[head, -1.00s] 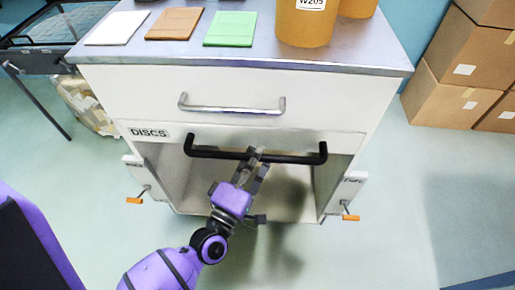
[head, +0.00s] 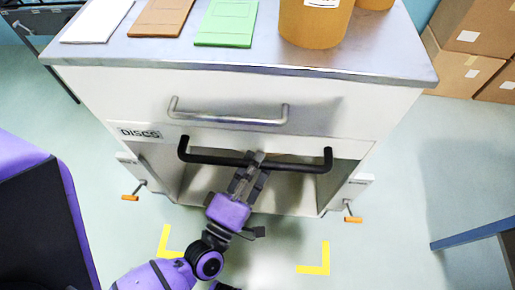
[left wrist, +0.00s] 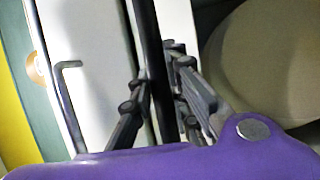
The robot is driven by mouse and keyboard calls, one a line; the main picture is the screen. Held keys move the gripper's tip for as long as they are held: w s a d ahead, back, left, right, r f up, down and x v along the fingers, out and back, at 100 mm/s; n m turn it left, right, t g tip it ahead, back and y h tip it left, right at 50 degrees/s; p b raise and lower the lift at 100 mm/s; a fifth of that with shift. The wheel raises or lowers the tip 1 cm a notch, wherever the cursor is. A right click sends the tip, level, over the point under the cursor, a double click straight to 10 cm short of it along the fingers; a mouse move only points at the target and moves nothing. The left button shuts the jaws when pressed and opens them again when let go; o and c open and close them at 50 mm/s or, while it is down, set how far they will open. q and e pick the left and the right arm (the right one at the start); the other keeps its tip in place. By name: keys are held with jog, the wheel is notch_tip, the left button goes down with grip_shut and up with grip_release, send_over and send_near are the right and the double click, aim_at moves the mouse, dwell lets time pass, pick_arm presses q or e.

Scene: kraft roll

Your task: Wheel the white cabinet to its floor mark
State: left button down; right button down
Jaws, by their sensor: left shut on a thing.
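The white cabinet (head: 330,105) stands in front of me with a grey top, a drawer with a silver handle and an open lower bay. A black bar handle (head: 300,165) runs across its front. My left gripper (head: 252,168) is shut on the black bar, near its middle; the left wrist view shows the bar (left wrist: 152,60) between the fingers. Yellow floor corner marks (head: 314,268) show on the floor in front of the cabinet, on my side. The cabinet's front lower edge is still behind them. My right gripper is not in view.
White, brown and green folders (head: 228,22) and orange-brown tubs (head: 315,22) sit on the cabinet top. Orange-tipped levers (head: 352,218) stick out at both lower sides. Cardboard boxes (head: 465,50) stand at back right. A blue-edged thing (head: 470,233) is at right.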

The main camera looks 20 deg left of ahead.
pick_arm(q)
jog(key=s+d, duration=0.2)
jog(key=s, duration=0.7)
jog(key=s+d, duration=0.3)
jog(key=s, duration=0.6)
jog(key=shift+s+b, duration=0.15)
jog(key=shift+b, duration=0.25)
jog(key=shift+d, duration=0.1)
jog(key=c, duration=1.6)
grip_release()
jog(key=shift+c, duration=0.2)
